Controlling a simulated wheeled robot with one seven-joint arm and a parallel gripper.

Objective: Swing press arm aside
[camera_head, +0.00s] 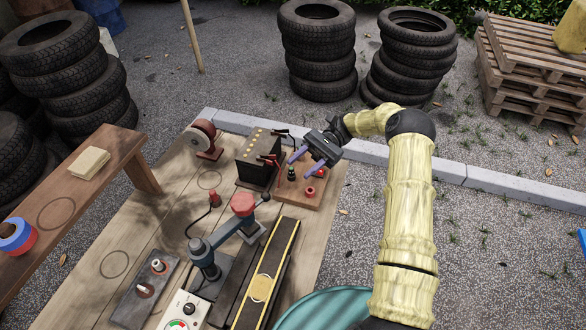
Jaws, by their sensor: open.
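The press (203,250) stands on the wooden table as a blue-grey post on a dark base. Its press arm (222,232) reaches from the post up and to the right, with a red round head (243,203) at its far end. The arm lies over the area beside a black strip with yellow edges. My gripper (299,168) is open, with two purple fingers pointing down-left. It is up and to the right of the press arm, apart from it, over or near a small brown board (300,192). Nothing shows between the fingers.
A gauge box (182,312) and a grey plate (143,295) are at the front. Tyre stacks (318,50) and pallets (530,70) stand beyond the kerb. A teal round thing (325,308) is at bottom.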

